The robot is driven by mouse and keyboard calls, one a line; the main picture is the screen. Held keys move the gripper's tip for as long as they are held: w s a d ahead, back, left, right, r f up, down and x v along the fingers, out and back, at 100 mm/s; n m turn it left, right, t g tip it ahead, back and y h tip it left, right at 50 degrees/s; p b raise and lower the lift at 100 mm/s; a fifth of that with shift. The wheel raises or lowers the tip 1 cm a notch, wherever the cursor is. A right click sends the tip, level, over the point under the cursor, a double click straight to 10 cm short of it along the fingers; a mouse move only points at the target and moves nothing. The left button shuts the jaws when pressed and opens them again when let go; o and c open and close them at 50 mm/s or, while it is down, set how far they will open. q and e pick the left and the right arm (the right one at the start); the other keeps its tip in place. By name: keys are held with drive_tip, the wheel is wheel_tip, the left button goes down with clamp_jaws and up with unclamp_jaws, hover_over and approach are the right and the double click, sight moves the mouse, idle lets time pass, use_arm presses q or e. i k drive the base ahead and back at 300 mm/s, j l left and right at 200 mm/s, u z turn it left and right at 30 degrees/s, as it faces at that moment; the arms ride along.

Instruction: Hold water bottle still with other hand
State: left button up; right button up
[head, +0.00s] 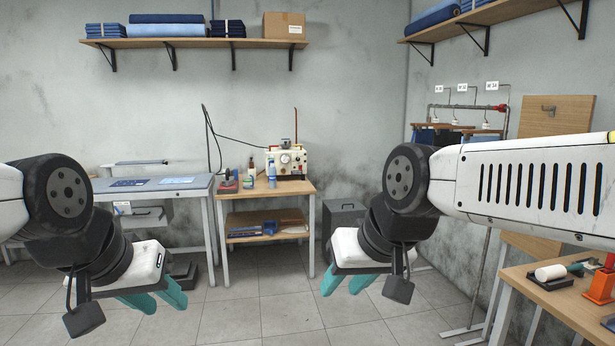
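Small bottle-like items stand on the wooden table at the back: a slim blue one (272,178) in front of the cream machine, and a dark one (251,167) to its left. They are too small to tell whether either is the water bottle. My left gripper (162,300) has teal fingers spread apart and empty, low at the left over the floor. My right gripper (348,285) also has teal fingers spread apart and empty, low right of centre. Both grippers are well in front of the table and touch nothing.
The cream machine (287,160) sits on the wooden table (302,187). A grey workbench (200,182) stands to its left. At the right, another bench (530,291) holds a white roll (550,272) and orange tools. Tiled floor (260,310) between is clear.

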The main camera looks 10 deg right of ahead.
sight(272, 170)
drive_tip(key=z, duration=0.1)
drive_tip(key=i+j+u, duration=0.1)
drive_tip(key=i+u, duration=0.35)
drive_tip(key=i, duration=1.6)
drive_tip(key=i+z, duration=0.1)
drive_tip(key=i, duration=0.8)
drive_tip(key=i+j+z, duration=0.15)
drive_tip(key=i, duration=0.7)
drive_tip(key=i+j+z, duration=0.15)
drive_tip(key=i+z, duration=0.25)
drive_tip(key=i+j+z, duration=0.6)
drive_tip(key=z, duration=0.15)
drive_tip(key=i+j+z, duration=0.1)
drive_tip(key=i+j, duration=0.2)
